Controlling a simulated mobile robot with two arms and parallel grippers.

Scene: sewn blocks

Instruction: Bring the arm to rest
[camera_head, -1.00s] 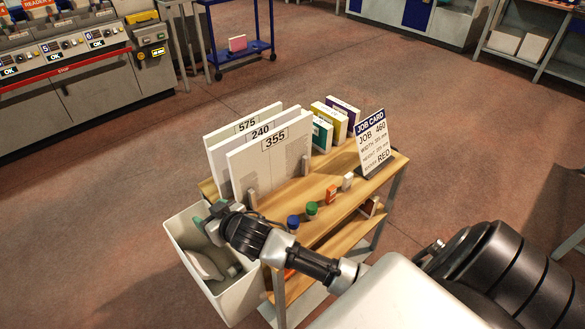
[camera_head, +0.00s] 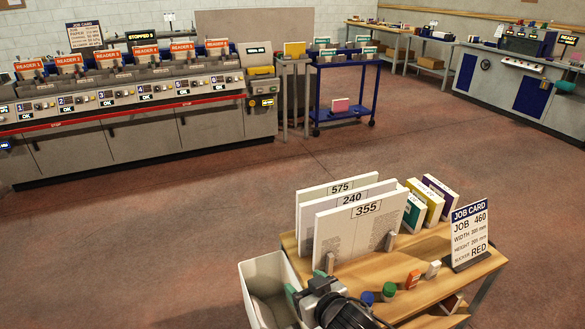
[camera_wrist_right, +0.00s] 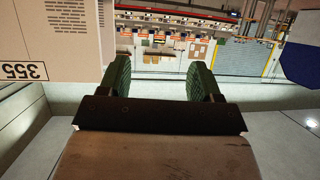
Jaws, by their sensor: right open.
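My right gripper (camera_head: 306,284) is at the bottom middle of the head view, over the right edge of a pale bin (camera_head: 246,281) and beside the left end of a wooden cart (camera_head: 417,301). In the wrist view its two green fingers (camera_wrist_right: 157,78) stand wide apart with nothing between them. Most of the right arm is below the picture. My left gripper is not in view.
Large boards numbered 575, 240 and 355 (camera_head: 345,238) stand on the cart near the gripper. Board 355 (camera_wrist_right: 45,50) shows at left in the wrist view. A job card (camera_head: 469,232) and small bottles are on the cart. Open floor (camera_head: 200,225) lies to the left.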

